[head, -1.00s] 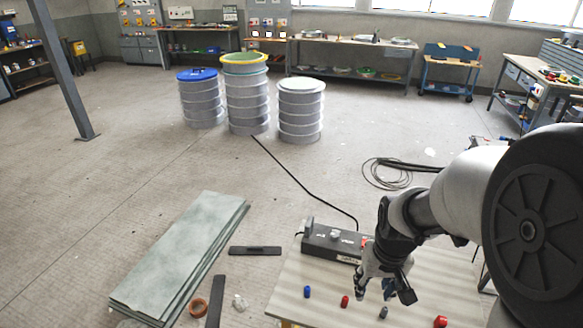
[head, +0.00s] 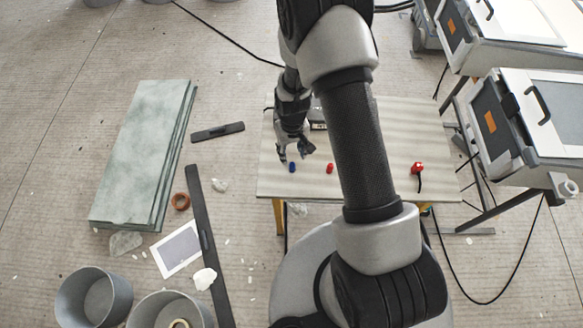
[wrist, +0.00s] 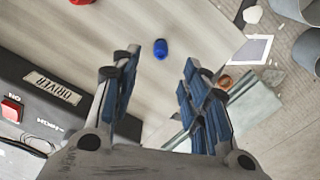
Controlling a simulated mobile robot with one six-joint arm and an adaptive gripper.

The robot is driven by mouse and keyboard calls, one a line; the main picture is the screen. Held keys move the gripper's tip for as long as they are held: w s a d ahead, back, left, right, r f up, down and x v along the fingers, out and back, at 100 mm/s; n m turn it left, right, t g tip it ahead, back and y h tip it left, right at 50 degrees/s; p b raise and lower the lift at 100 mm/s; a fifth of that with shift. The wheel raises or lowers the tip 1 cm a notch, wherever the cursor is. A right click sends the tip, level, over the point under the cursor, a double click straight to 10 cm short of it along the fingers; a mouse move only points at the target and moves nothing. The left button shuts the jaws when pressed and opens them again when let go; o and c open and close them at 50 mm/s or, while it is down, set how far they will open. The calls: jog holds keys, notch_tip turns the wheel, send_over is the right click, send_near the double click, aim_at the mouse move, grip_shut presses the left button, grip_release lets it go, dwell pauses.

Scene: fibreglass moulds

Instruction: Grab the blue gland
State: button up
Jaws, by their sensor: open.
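The blue gland (head: 292,168) is a small blue piece standing on the light table (head: 400,130), near its left front corner in the head view. In the wrist view the blue gland (wrist: 160,49) lies just beyond the fingertips, between their lines and nearer the left finger. My gripper (head: 294,152) is above the table beside the gland in the head view. In the wrist view my gripper (wrist: 160,67) has its two blue-padded fingers wide apart, with nothing between them.
A red piece (head: 330,168) stands right of the blue gland, and another red part (head: 417,168) with a black lead lies farther right. A dark box marked DRIVER (wrist: 60,90) with a red switch is close to the left finger. Green-grey slabs (head: 145,150) lie on the floor at left.

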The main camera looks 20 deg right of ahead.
aim_at(292, 163)
notch_tip(292, 163, down, 8)
jog(key=shift+r+b, duration=0.1)
jog(key=shift+b, duration=1.05)
jog(key=shift+s, duration=0.1)
jog(key=c, duration=0.9)
jog(key=shift+r, duration=0.1)
